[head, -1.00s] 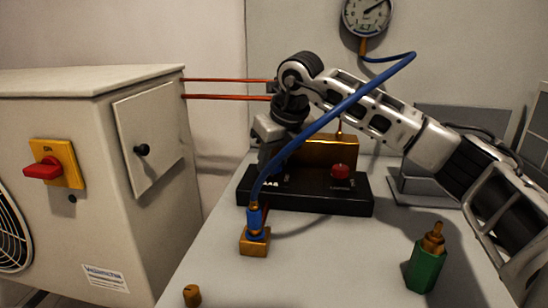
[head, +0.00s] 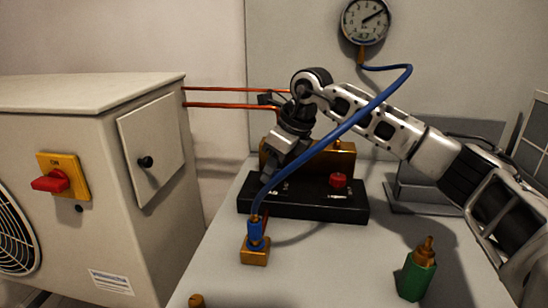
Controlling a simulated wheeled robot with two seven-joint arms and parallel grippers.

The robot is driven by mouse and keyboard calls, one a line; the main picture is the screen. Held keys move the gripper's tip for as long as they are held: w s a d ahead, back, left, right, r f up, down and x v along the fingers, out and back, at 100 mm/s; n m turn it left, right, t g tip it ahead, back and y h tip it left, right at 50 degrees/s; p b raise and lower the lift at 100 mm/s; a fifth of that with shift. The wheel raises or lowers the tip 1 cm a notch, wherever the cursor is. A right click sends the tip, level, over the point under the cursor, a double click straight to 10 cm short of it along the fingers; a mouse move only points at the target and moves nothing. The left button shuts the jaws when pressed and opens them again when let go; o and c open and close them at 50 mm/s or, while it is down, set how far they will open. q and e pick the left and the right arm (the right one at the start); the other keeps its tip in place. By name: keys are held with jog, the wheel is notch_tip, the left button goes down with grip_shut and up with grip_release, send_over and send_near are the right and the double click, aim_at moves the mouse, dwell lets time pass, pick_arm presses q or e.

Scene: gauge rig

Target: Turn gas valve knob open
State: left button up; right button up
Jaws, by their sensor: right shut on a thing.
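The valve block is brass (head: 343,158) on a black base (head: 318,206), in the middle of the head view. A red knob (head: 338,181) stands on the base's right side. My right gripper (head: 268,178) reaches down over the left side of the base, tilted, with its fingers towards the lower left. It is shut on the gas valve knob, which the fingers and the blue hose hide. My left gripper is not in view.
A blue hose (head: 362,110) arches in front of my right gripper, from a brass fitting (head: 254,256) to the gauge (head: 365,22). A green cylinder (head: 417,278) stands front right. A beige unit with a red switch (head: 50,182) is at left.

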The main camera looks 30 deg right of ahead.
jog(key=shift+r+n+p, duration=0.25)
jog(key=shift+n+p, duration=0.1)
jog(key=shift+n, duration=0.15)
jog(key=shift+n+g+y+p, duration=0.3)
jog(key=shift+n+p, duration=0.05)
jog(key=shift+n, duration=0.05)
jog(key=shift+w+n+y+p, duration=0.1)
jog(key=shift+n+y+p, duration=0.2)
jog(key=shift+n+p, duration=0.55)
jog(key=n+g+p, duration=0.1)
jog(key=n, duration=0.2)
jog(key=shift+w+d, duration=0.1)
jog(key=shift+w+n+g+y+p, duration=0.1)
jog(key=shift+n+g+y+p, duration=0.45)
jog(key=shift+n, duration=0.7)
jog(key=shift+f+n+g, duration=0.1)
jog(key=shift+n+g, duration=0.35)
jog(key=shift+n, duration=0.35)
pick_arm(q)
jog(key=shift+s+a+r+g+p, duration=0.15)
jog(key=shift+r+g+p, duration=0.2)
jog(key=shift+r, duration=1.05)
pick_arm(e)
jog(key=shift+n+g, duration=0.4)
jog(key=shift+n, duration=0.6)
jog(key=shift+h, duration=0.25)
jog(key=o, duration=1)
jog(key=shift+f, duration=0.1)
